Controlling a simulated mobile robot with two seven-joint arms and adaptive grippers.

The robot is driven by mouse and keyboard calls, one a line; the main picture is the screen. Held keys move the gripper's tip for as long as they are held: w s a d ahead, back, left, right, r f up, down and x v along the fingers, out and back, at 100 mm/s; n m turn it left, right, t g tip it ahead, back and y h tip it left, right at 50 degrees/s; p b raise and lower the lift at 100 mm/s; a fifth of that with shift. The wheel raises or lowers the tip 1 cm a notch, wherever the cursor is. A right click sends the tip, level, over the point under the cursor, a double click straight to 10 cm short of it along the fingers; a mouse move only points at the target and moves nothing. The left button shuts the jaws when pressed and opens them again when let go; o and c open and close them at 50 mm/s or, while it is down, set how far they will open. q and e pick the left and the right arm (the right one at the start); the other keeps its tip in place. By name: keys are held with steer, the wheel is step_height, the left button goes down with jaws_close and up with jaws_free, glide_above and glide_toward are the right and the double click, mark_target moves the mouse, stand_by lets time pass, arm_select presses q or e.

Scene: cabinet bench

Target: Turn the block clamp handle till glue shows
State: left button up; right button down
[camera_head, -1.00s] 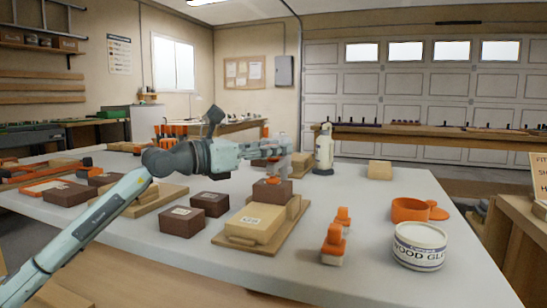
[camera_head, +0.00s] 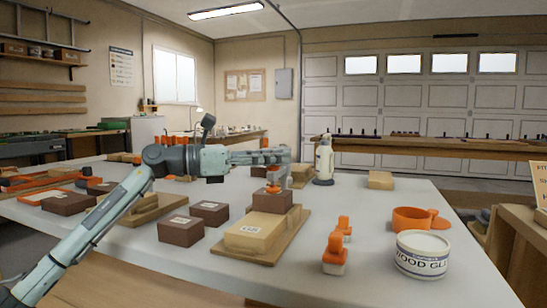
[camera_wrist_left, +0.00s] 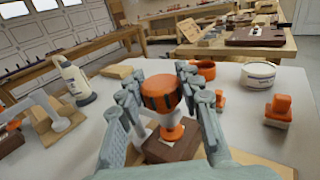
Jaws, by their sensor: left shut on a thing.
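The block clamp's handle is a ridged orange knob (camera_wrist_left: 162,92) on a white stem, between my left fingers in the left wrist view. It stands over a brown block (camera_head: 272,200) on a wooden board (camera_head: 292,240); the block also shows in the left wrist view (camera_wrist_left: 172,149). My left gripper (camera_head: 278,157) reaches in level from the left above this block and is shut on the handle. In the head view the fingers hide most of the knob. I cannot make out any glue at the block. My right gripper is in neither view.
A tan labelled block (camera_head: 255,231) sits in front of the brown block. Brown boxes (camera_head: 181,230) lie to the left. A white bottle (camera_head: 324,162) stands behind. Orange-topped pieces (camera_head: 334,256), a glue tin (camera_head: 421,256) and an orange ring (camera_head: 411,219) are at the right.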

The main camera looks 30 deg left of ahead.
arm_select(q)
steer(key=o, duration=1.2)
steer(key=v, duration=1.2)
steer(key=shift+a, duration=0.1)
